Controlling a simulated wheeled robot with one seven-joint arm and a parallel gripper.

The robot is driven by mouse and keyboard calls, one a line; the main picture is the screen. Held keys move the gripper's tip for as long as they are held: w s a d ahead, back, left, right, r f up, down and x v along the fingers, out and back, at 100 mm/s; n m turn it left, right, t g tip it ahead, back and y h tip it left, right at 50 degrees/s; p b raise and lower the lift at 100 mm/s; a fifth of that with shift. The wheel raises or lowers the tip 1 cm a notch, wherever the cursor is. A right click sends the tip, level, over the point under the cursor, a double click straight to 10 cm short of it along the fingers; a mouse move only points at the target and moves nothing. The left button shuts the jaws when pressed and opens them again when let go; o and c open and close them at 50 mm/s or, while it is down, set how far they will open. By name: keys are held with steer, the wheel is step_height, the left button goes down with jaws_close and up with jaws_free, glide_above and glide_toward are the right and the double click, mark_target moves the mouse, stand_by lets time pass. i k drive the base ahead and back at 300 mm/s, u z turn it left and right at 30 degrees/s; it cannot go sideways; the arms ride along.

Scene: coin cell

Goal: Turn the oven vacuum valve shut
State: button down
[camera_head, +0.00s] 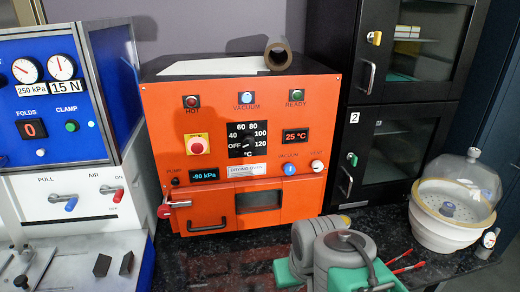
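The orange oven (225,130) stands on the dark counter, with its front facing me. Its vacuum valve (290,169) is a small blue knob under a "VACUUM" label, at the lower right of the panel. A white handle shows on it, roughly upright; its exact angle is too small to tell. A white vent knob (317,165) sits close to its right. The pressure display (205,177) reads -90 kPa, and the blue vacuum lamp (245,98) looks lit.
A glass-domed white vessel (455,205) stands at right. Black cabinets (385,150) stand behind. A blue and white machine (60,110) is at left.

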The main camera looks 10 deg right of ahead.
mark_target(289, 169)
steer(key=z, duration=0.1)
steer(key=k, duration=0.45)
steer(key=u, duration=0.9)
steer(key=i, duration=0.85)
steer(key=z, duration=0.25)
